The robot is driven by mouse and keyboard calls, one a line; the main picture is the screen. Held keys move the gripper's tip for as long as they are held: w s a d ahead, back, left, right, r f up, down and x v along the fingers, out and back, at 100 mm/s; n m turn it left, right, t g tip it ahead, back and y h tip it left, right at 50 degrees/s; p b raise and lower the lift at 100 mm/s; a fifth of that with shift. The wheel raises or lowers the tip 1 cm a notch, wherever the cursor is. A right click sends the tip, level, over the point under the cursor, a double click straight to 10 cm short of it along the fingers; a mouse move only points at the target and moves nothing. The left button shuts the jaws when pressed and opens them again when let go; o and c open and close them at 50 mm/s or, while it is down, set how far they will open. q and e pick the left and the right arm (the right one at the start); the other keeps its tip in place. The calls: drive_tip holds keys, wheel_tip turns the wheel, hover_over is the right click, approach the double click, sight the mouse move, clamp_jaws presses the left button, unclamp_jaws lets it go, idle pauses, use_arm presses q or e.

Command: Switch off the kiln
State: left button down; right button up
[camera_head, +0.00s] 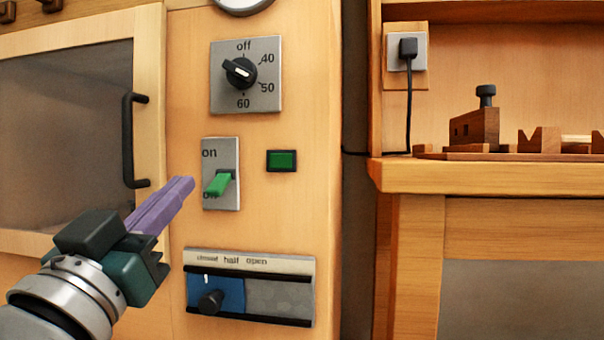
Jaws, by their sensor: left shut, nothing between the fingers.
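The kiln's wooden front panel (300,210) fills the middle of the view. Its switch plate (230,150) reads "on" at the top, with a partly covered label at the bottom. The green switch lever (216,184) sticks out and appears to slant down over that lower label. Above is a dial (240,72) marked off, 40, 50, 60; its exact setting is hard to tell. A green indicator (282,160) sits right of the switch. My left gripper (189,183), with purple fingers, is shut and empty, its tips just left of the lever with a small apparent gap. My right gripper is out of view.
A slider (209,302) marked closed, half, open sits at its left end below the switch. The kiln door (70,120) with its black handle (129,140) is at the left. A plug (408,48) and a shelf (480,175) with wooden pieces are at the right.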

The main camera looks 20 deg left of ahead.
use_arm(q)
drive_tip(key=shift+s+d+f+b, duration=0.25)
drive_tip(key=shift+s+f+b, duration=0.05)
drive_tip(key=shift+s+f, duration=0.75)
drive_tip(key=shift+w, duration=0.1)
